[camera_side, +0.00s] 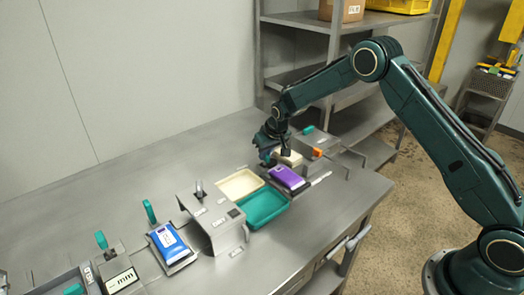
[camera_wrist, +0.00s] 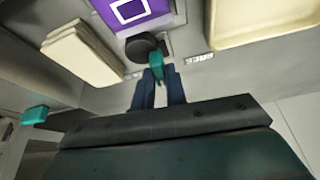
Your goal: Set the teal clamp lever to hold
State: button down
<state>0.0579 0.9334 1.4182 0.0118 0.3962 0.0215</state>
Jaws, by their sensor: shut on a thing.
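In the wrist view a small teal lever (camera_wrist: 155,60) joins a dark round pivot (camera_wrist: 142,47) beside a purple pouch. My gripper (camera_wrist: 157,76) is shut on the teal lever's end, with one dark finger on each side. In the side view my gripper (camera_side: 268,162) is low over the bench, behind the purple pouch (camera_side: 288,179). The held lever is hidden there by the gripper. A small label (camera_wrist: 198,58) lies to the right of the lever in the wrist view, too blurred to read.
A cream tray (camera_side: 240,184) and a teal tray (camera_side: 264,207) are close by. Other teal levers (camera_side: 150,211) stand at the bench's near-left end. The rear left bench is clear.

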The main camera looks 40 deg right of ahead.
jog(key=m+h, duration=0.1)
jog(key=m, duration=0.2)
jog(key=shift+a+m+g, duration=0.1)
jog(key=shift+m+g, duration=0.2)
jog(key=shift+m, duration=0.1)
jog(key=m+h, duration=0.1)
jog(key=m, duration=0.3)
jog(key=shift+a+g+h, duration=0.1)
jog(key=shift+g+h, duration=0.3)
jog(key=c, duration=1.4)
grip_release()
jog(key=shift+c, duration=0.2)
jog(key=v, duration=1.3)
jog(key=shift+r, duration=0.35)
